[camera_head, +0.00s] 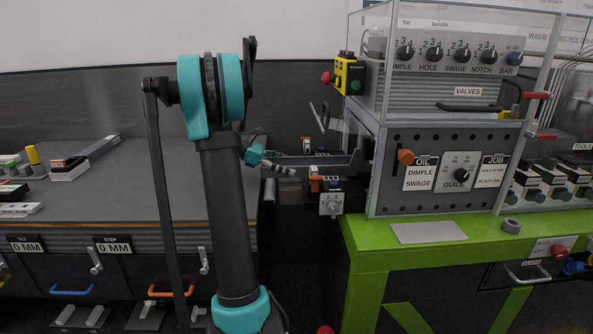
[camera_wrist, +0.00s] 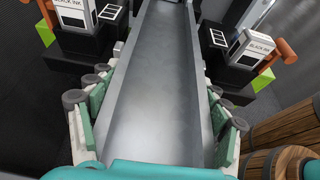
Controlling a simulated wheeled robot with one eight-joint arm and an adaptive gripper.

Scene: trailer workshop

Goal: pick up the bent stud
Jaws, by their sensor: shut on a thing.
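The bent stud (camera_wrist: 158,85) is a long grey metal channel with raised side walls. It runs lengthwise up the middle of the wrist view. My gripper (camera_wrist: 160,108) is shut on it, with green-padded fingers along both outer walls. In the head view the stud (camera_head: 325,162) lies roughly level and reaches right to the machine's left side. My gripper (camera_head: 284,171) is at its left end, partly hidden by my arm. I cannot make out a bend, and the stud's far end is hidden.
A machine (camera_head: 438,145) with knobs and a clear guard stands on a green bench (camera_head: 375,250). Black ink units stand left (camera_wrist: 75,22) and right (camera_wrist: 250,45) of the stud. Wooden barrels (camera_wrist: 275,130) are close at right. A grey table (camera_head: 120,205) is at left.

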